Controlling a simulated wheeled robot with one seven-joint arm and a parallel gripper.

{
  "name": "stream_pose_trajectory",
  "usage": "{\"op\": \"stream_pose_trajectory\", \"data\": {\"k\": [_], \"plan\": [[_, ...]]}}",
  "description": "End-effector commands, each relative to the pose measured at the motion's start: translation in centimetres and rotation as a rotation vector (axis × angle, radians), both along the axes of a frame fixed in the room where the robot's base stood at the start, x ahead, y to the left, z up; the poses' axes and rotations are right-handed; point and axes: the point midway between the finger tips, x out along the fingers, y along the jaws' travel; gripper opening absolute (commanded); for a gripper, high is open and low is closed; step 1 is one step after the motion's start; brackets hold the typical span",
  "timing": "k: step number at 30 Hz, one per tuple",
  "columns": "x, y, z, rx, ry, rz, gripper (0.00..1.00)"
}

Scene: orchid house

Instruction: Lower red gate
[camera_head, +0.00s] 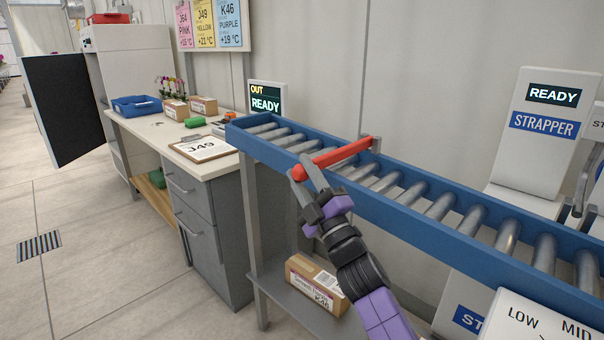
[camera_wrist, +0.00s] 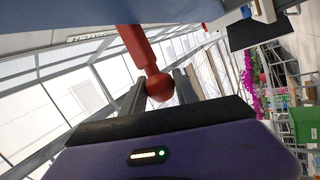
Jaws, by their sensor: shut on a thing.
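The red gate (camera_head: 340,153) is a red bar lying across the blue-sided roller conveyor (camera_head: 430,216), from a grey post (camera_head: 376,144) at the far rail to the near rail. Its near end is a round red knob, which also shows in the wrist view (camera_wrist: 159,86). My gripper (camera_head: 308,172) is at this near end, with its fingers on either side of the knob and shut on it. In the wrist view the fingers partly hide the knob's sides, and the red bar runs up from it.
A grey-drawered bench (camera_head: 200,170) with a blue tray (camera_head: 137,106) and a clipboard (camera_head: 203,149) stands left of the conveyor. A cardboard box (camera_head: 316,284) lies on the shelf below. A strapper machine (camera_head: 540,130) stands behind.

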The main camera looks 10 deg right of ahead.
Motion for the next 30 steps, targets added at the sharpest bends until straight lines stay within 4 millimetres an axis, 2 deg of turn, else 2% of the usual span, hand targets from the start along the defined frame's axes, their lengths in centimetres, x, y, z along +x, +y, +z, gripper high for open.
{"op": "stream_pose_trajectory", "data": {"k": [1, 2, 4, 17, 30], "plan": [[0.0, 0.1, -0.8, -0.003, 0.011, 0.0, 0.0], [0.0, 0.2, -0.8, -0.003, 0.011, 0.0, 0.41], [0.0, 0.1, -0.8, -0.002, 0.011, 0.0, 0.55], [-0.5, -0.3, -0.8, 0.0, 0.008, -0.001, 0.57], [-5.5, -2.2, -4.0, 0.0, 0.009, 0.0, 0.57]]}}
